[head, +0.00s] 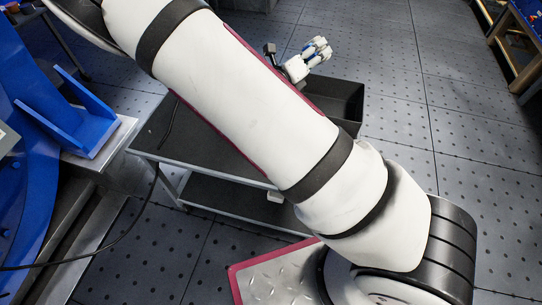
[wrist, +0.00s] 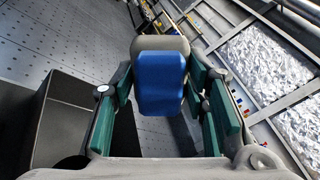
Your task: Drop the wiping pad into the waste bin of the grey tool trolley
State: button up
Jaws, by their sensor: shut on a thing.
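The wiping pad, a blue block with a grey backing (wrist: 160,82), is between the green-padded fingers of my gripper (wrist: 163,100) in the wrist view. My gripper is shut on it. In the head view my gripper (head: 312,54) is small, just beyond the trolley's far right end; the pad is hard to make out there. The grey tool trolley (head: 185,178) is partly hidden by my arm. Its dark waste bin (head: 345,103) is at the right end, its left part hidden by my arm. In the wrist view a dark box, apparently the bin (wrist: 75,122), is left of my gripper, apart from the pad.
A blue machine part (head: 75,118) stands left of the trolley. A black cable (head: 140,215) runs beside the trolley. A bench (head: 520,50) is at the far right. The tiled floor (head: 400,100) right of the bin is clear.

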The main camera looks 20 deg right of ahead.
jog(key=w+d+f+m+g+h+b, duration=0.1)
jog(key=d+f+m+g+h+b, duration=0.1)
jog(key=d+f+m+g+b, duration=0.3)
jog(key=d+f+g+b, duration=0.3)
jog(key=d+f+b, duration=0.3)
jog(key=f+b, duration=0.2)
jog(key=shift+w+h+b, duration=0.25)
jog(key=shift+h+b, duration=0.15)
jog(key=shift+b, duration=0.95)
jog(key=shift+d+r, duration=0.1)
jog(key=o, duration=1.3)
jog(key=a, duration=0.8)
jog(key=s+a, duration=0.1)
jog(key=a, duration=0.3)
jog(key=shift+m, duration=0.3)
